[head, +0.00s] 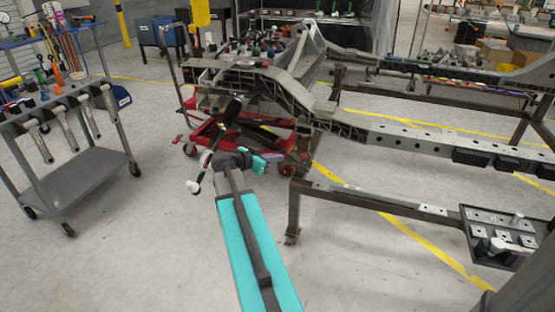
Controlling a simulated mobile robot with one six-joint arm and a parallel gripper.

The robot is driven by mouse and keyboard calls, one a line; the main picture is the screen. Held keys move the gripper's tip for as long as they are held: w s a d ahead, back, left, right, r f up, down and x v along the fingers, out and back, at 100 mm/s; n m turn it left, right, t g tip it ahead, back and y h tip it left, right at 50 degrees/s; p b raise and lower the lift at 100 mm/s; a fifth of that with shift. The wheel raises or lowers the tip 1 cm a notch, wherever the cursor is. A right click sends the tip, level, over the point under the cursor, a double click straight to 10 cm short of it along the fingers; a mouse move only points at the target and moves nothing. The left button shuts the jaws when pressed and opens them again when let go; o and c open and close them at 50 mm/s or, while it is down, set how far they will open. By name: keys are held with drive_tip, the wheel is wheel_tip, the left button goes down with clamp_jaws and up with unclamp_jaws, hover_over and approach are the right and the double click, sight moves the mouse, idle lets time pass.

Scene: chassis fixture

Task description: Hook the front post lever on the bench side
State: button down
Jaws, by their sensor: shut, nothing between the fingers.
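My gripper (264,164), small and teal at the end of my dark wrist, is shut and empty in front of the fixture's near end. Just behind and left of it is a slanted lever-like bar with a thick black grip (233,109) at its top and a white knob (194,187) at its lower end. My wrist overlaps its middle, so I cannot tell whether they touch or how the bar is fixed. I cannot make out a hook or catch. The grey chassis frame (382,132) extends to the right above the dark fixture post (293,210).
A grey cart (85,172) stands at left, with a blue-topped bench (20,42) behind it. A red wheeled cart (205,132) sits under the frame's near end. A low beam (372,196) leads right to a dark tray (480,213). The floor at lower left is clear.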

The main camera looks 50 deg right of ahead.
sight(302, 156)
drive_tip(key=x, duration=1.2)
drive_tip(key=shift+d+f+b, duration=0.1)
drive_tip(key=shift+b, duration=0.25)
